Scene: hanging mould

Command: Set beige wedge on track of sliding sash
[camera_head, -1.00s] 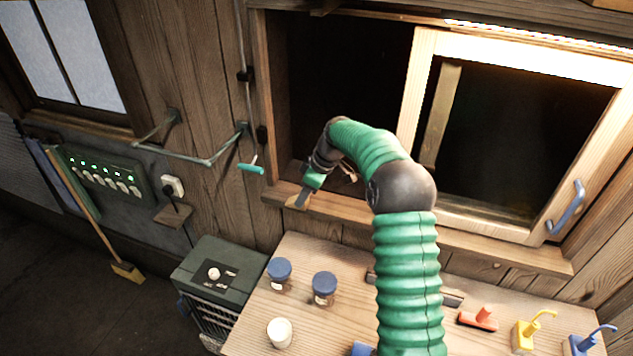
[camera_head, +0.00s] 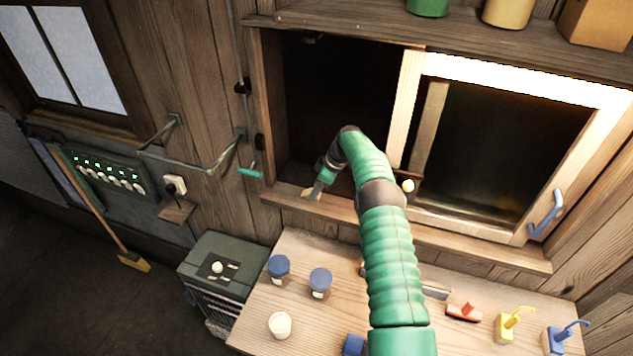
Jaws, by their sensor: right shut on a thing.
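My right gripper (camera_head: 320,187) is at the left part of the window sill, low in the dark opening. It is shut on the beige wedge (camera_head: 309,194), a small light piece at its fingertips just over the sill. I cannot tell whether the wedge touches the sill. The sliding sash (camera_head: 403,110) is a pale wooden frame to the right, with a blue handle (camera_head: 546,212) on its right stile. The track (camera_head: 283,194) runs along the sill; my arm hides part of it. My left gripper is out of view.
A workbench (camera_head: 255,326) below the window holds blue-lidded jars (camera_head: 320,283), a white-topped jar (camera_head: 280,325), a red tool (camera_head: 464,312) and yellow (camera_head: 508,325) and blue (camera_head: 560,338) dispensers. A metal wall arm (camera_head: 205,166) sticks out left of the window.

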